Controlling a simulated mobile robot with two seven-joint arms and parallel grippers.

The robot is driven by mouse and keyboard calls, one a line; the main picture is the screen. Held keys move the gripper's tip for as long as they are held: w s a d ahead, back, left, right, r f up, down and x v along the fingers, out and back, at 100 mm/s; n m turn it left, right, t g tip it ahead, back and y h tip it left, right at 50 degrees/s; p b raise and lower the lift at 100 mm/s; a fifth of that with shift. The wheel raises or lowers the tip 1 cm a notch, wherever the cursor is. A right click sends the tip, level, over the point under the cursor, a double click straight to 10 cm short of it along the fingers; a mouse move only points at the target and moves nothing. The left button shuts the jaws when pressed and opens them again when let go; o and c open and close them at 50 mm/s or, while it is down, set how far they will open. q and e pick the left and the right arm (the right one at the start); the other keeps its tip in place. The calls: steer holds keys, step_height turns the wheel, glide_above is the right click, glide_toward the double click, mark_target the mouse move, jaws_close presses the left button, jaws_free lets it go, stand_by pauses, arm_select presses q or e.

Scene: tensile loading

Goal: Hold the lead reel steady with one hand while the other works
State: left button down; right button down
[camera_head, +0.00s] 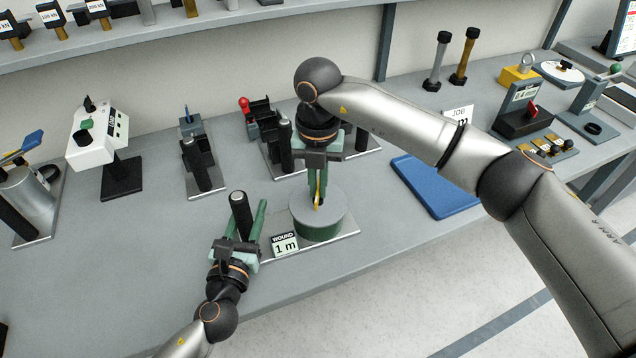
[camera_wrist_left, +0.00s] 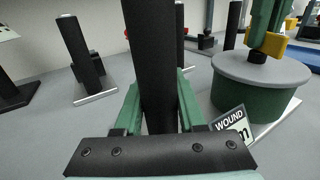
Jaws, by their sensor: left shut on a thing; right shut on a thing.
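The lead reel (camera_head: 325,222) is a green drum with a grey top on a light base plate (camera_head: 345,240); it also shows in the left wrist view (camera_wrist_left: 250,100). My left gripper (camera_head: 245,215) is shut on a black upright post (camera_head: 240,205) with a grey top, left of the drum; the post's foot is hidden. The post rises between the fingers in the left wrist view (camera_wrist_left: 155,60). My right gripper (camera_head: 317,190) points down over the drum's top, shut on a small yellow piece (camera_wrist_left: 272,45). The fingers partly hide this piece.
A "WOUND 1 m" sign (camera_head: 285,245) stands at the plate's front. A blue mat (camera_head: 432,187) lies to the right. Behind are black-posted stands (camera_head: 200,165) and a white device (camera_head: 92,140). The bench front left is clear.

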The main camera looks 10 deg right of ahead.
steer(key=shift+n, duration=0.4)
steer(key=n, duration=0.2)
steer(key=shift+n, duration=0.4)
steer(key=n, duration=0.3)
steer(key=shift+r+n, duration=0.1)
steer(key=shift+n, duration=0.2)
steer(key=n, duration=1.1)
steer(key=shift+n, duration=2.7)
steer(key=c, duration=1)
jaws_free()
